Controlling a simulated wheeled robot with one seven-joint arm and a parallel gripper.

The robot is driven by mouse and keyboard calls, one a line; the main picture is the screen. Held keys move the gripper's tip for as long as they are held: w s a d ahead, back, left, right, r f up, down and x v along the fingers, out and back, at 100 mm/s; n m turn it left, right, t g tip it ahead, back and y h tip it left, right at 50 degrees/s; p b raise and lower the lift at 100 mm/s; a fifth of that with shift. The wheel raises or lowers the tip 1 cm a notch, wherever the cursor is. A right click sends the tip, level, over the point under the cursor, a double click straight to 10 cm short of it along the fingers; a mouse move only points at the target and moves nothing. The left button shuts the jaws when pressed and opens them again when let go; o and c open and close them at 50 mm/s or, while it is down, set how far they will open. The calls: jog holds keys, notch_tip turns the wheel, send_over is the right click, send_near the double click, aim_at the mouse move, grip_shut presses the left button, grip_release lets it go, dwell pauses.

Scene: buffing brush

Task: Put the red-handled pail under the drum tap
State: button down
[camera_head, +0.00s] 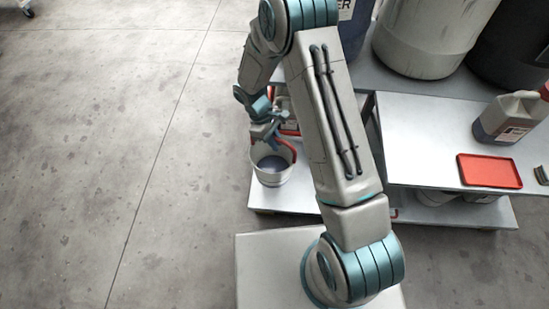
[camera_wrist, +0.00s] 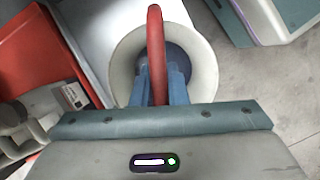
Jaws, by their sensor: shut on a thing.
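The pail (camera_head: 272,172) is pale grey with a dark inside and a red handle (camera_head: 289,146). In the head view it is left of my arm, at the left edge of the low metal platform; whether it touches the platform is unclear. My gripper (camera_head: 271,139) is above the pail, shut on the red handle. In the wrist view the handle (camera_wrist: 156,50) stands up between the blue fingers (camera_wrist: 160,85), with the pail's rim (camera_wrist: 205,65) below. No drum tap can be made out; my arm hides part of the platform.
Large drums (camera_head: 425,35) stand at the back right. A metal bench (camera_head: 420,135) on the right holds a red tray (camera_head: 489,170) and a jug (camera_head: 508,118). A red surface (camera_wrist: 40,45) lies left of the pail in the wrist view. The floor (camera_head: 110,160) at left is clear.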

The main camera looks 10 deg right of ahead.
notch_tip(320, 180, down, 6)
jog(key=b, duration=0.2)
jog(key=shift+d+f, duration=0.1)
jog(key=shift+f, duration=0.05)
jog(key=shift+f, duration=0.15)
jog(key=c, duration=1.4)
grip_release()
jog(key=shift+c, duration=0.2)
jog(key=p+v, duration=0.4)
jog(key=v, duration=0.8)
jog(key=shift+r+p, duration=0.25)
jog(key=shift+p, duration=0.15)
